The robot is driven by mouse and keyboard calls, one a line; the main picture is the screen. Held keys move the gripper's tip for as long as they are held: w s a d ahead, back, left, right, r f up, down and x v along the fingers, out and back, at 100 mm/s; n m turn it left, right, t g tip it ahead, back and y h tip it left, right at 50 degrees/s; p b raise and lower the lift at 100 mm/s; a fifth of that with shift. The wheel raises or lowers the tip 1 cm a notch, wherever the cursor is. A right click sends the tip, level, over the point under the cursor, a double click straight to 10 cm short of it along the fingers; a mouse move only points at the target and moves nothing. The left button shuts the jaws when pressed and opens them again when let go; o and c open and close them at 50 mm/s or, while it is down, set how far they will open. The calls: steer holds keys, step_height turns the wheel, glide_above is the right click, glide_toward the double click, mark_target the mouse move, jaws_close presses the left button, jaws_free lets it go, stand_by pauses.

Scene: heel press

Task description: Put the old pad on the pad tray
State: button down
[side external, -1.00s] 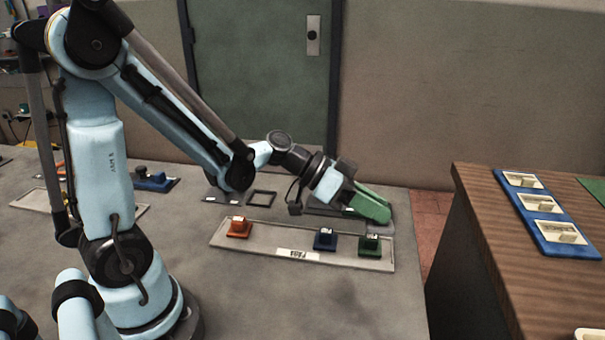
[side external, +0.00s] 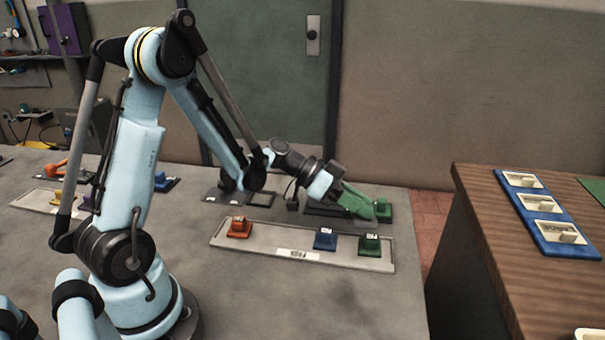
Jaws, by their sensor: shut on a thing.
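My gripper (side external: 359,203), with long pale green fingers, points down to the right above a dark plate behind the long tray. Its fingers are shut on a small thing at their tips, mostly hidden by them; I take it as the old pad. A darker green block (side external: 384,211) shows just right of the fingertips; whether they touch is unclear. A long pale tray (side external: 275,250) in front carries an orange block (side external: 239,228), a blue block (side external: 325,238) and a green block (side external: 369,245). Its label is hard to read, so I cannot tell whether it is the pad tray.
Another pale tray (side external: 30,200) lies at the far left, with a yellow piece (side external: 61,198) on it, partly behind my arm. An orange item (side external: 56,169) stands behind it. A wooden counter (side external: 490,225) at the right bears a blue holder (side external: 545,225). The table's front is clear.

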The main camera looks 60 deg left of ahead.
steer(key=a, duration=0.1)
steer(key=w+a+f, duration=0.1)
steer(key=a+f, duration=0.1)
steer(key=shift+w+a+f, duration=0.15)
steer(key=shift+w+a, duration=0.1)
steer(key=shift+w, duration=0.15)
steer(key=shift+f, duration=1.85)
steer(key=shift+f, duration=0.15)
steer(key=c, duration=0.8)
jaws_free()
